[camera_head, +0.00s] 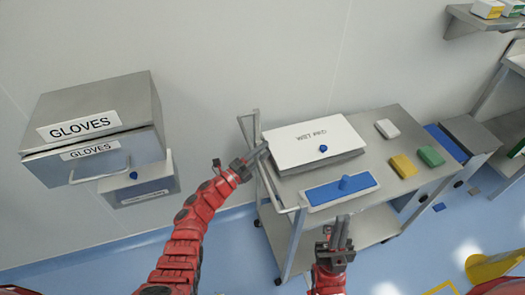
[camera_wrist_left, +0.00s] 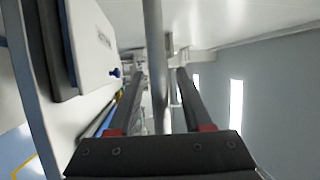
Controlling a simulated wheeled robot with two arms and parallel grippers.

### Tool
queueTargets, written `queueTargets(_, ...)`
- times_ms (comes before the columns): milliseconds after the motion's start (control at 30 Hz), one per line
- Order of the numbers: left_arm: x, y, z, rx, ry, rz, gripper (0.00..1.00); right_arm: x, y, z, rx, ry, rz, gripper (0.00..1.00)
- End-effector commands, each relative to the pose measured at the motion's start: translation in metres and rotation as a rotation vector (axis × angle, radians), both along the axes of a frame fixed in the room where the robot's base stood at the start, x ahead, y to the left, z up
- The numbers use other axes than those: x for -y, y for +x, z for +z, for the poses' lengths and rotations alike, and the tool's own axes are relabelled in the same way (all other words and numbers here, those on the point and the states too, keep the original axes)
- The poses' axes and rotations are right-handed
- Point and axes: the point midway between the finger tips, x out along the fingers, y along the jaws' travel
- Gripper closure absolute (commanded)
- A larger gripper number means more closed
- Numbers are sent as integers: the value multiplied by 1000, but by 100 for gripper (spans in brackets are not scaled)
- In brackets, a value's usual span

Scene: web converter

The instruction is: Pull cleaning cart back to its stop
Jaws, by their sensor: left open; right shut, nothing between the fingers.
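The cleaning cart (camera_head: 375,160) is a grey metal two-shelf trolley by the wall, with a tubular handle (camera_head: 272,184) on its left end. My left gripper (camera_head: 262,152) is open at this handle. In the left wrist view the handle's bar (camera_wrist_left: 153,60) shows between the two spread fingers of the gripper (camera_wrist_left: 161,78); I cannot tell whether they touch it. My right gripper (camera_head: 341,232) is shut and empty, in front of the cart's near side. The cart's stop cannot be made out.
The cart carries a white-lidded box (camera_head: 305,135), a blue tray (camera_head: 318,194) and white, yellow and green blocks. A glove dispenser (camera_head: 95,125) hangs on the wall at left. A yellow object (camera_head: 492,266) is at lower right. Blue floor (camera_head: 230,250) is clear left of the cart.

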Motion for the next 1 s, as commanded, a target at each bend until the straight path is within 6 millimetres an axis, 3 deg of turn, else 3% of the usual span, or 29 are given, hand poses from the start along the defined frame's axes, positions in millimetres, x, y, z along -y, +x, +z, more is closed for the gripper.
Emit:
queueTargets(233,0,0,0,0,0,0,52,0,0,0,0,0,0,100)
queueTargets(500,0,0,0,-1,1,0,100,0,0,0,0,0,0,100)
queueTargets(1000,0,0,-1,-1,1,0,100,0,0,0,0,0,0,100)
